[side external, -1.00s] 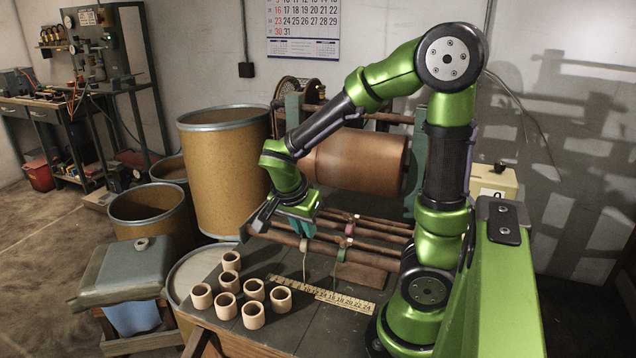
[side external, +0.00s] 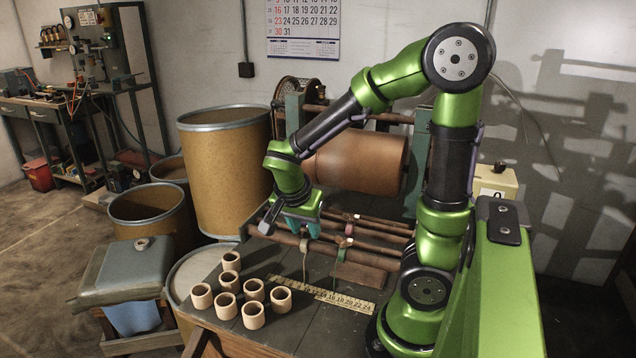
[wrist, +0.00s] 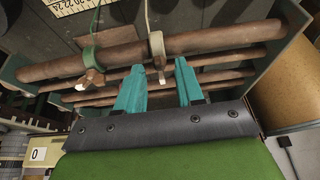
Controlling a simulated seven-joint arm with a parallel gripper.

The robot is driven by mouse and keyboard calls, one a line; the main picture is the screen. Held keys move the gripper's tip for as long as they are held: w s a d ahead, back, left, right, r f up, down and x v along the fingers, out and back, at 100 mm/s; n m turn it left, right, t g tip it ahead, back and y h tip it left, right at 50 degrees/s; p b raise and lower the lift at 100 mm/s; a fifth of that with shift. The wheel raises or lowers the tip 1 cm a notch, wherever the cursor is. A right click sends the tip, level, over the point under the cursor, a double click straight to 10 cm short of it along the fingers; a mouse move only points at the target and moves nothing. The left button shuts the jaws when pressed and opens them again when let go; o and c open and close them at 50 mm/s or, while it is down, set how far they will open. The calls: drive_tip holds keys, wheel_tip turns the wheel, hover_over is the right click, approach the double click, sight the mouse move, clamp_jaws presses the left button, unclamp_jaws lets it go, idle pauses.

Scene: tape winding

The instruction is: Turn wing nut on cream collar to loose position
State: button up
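The cream collar (wrist: 156,44) sits around the thick front rod in the wrist view, with a pale strap running from it. Its wing nut (wrist: 161,74) points toward my gripper (wrist: 159,67). My gripper's two teal fingers are apart, one on each side of this wing nut, with gaps visible; I cannot tell whether either touches it. A green collar (wrist: 88,58) with its own wing nut (wrist: 88,80) sits on the same rod to the left. In the side view my gripper (side external: 302,232) points down at the rods and mostly hides the cream collar.
Several parallel rods (side external: 376,233) run close to the gripper. A large copper-brown roll (side external: 358,162) stands behind. Several small tan rings (side external: 253,314) and a yellow ruler (side external: 325,295) lie on the bench in front. Big drums (side external: 225,160) stand at left.

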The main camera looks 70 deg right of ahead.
drive_tip(key=v, duration=1.7)
drive_tip(key=shift+f, duration=0.1)
drive_tip(key=s+a+f+n+t+y, duration=0.2)
drive_tip(key=a+f+n+t+y, duration=0.2)
drive_tip(key=n, duration=1)
drive_tip(key=a+t+y, duration=0.2)
drive_tip(key=a+t, duration=0.1)
drive_tip(key=a, duration=0.1)
drive_tip(key=shift+a, duration=0.25)
